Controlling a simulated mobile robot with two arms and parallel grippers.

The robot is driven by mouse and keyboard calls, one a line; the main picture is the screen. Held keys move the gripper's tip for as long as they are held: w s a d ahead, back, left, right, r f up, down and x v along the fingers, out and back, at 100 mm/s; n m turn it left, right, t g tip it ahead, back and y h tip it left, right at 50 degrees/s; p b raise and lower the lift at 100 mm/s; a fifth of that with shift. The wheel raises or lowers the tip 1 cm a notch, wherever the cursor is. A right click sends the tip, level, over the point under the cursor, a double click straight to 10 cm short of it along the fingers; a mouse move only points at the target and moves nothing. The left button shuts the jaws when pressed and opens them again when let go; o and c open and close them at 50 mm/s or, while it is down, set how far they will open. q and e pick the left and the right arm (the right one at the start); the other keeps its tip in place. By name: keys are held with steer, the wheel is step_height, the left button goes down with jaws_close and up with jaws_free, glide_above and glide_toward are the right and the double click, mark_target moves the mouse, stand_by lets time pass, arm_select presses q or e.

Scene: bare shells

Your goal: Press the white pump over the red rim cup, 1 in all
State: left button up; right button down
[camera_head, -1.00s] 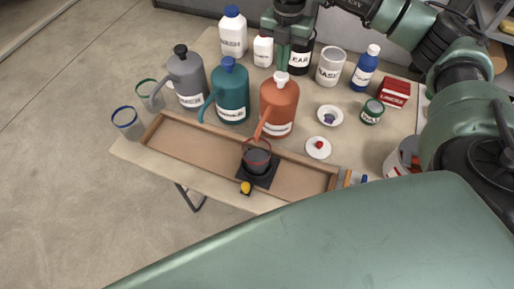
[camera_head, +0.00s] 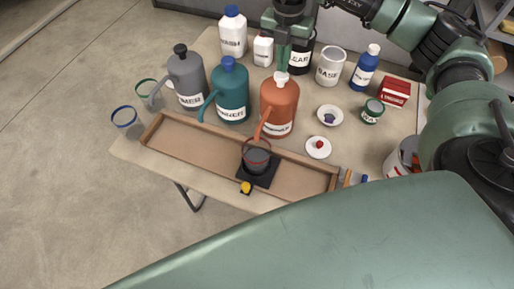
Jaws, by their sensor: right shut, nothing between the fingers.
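The white pump (camera_head: 281,77) tops the orange bottle (camera_head: 279,104), whose spout slants down toward the red rim cup (camera_head: 257,159). The cup is clear, holds something dark grey, and stands on a small black stand (camera_head: 264,177) in the wooden tray. My right gripper (camera_head: 282,68) is shut and empty, its fingertips pointing down right above the white pump. Whether they touch it I cannot tell. My left gripper is not in view.
A grey bottle (camera_head: 188,80) with a black pump and a teal bottle (camera_head: 230,95) with a blue pump stand left of the orange one. Green-rim (camera_head: 145,87) and blue-rim (camera_head: 124,117) cups stand at far left. Several containers fill the back and right. The wooden tray (camera_head: 190,141) is mostly clear.

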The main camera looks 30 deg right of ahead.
mark_target(282, 75)
steer(key=shift+s+f+b, duration=0.1)
steer(key=shift+f+b, duration=0.9)
steer(key=shift+f, duration=0.6)
steer(key=shift+r+p, duration=1.1)
steer(key=shift+r, duration=0.55)
steer(key=shift+r, duration=0.15)
step_height(282, 75, up, 6)
steer(key=p, duration=0.4)
steer(key=shift+f, duration=0.2)
